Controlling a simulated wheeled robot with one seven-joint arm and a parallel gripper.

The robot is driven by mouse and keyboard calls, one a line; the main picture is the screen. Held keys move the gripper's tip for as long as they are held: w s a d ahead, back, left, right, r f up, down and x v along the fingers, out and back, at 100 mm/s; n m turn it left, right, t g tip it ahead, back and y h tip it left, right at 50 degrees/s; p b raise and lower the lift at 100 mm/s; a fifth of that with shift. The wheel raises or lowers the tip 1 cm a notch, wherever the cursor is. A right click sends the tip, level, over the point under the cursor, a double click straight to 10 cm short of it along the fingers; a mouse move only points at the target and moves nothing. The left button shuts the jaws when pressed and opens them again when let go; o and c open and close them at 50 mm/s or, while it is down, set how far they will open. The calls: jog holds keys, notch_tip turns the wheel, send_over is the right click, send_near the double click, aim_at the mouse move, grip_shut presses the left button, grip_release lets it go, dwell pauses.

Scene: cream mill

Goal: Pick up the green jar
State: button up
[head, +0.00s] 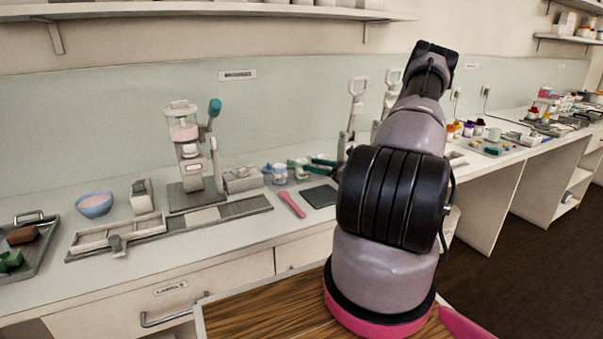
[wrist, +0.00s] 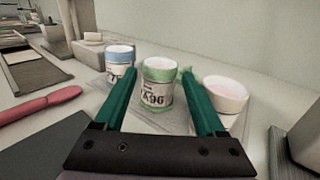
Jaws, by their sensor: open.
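The green jar (wrist: 158,88) is a small white jar with a pale green lid and rim and a dark printed label. It stands upright in the middle of the wrist view. My gripper (wrist: 159,75) is open, with one teal finger to each side of the jar. I cannot tell whether either finger touches it. In the head view my gripper (head: 312,165) reaches in from the right at the small group of jars, low over the counter. My arm hides part of the counter there, and the green jar is hard to make out in that view.
A blue-lidded jar (wrist: 119,56) stands close by the left finger; a pink-topped white jar (wrist: 226,95) is close by the right finger. A pink spatula-like tool (head: 291,204) and a dark mat (head: 320,196) lie in front. A press (head: 186,150) stands to the left.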

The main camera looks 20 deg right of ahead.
aim_at(308, 164)
jog(key=x, duration=0.5)
jog(key=shift+w+a, duration=0.15)
jog(key=shift+w, duration=0.05)
jog(key=c, duration=1.1)
jog(key=shift+r, duration=0.1)
notch_tip(308, 164, up, 10)
jog(key=shift+f, duration=0.1)
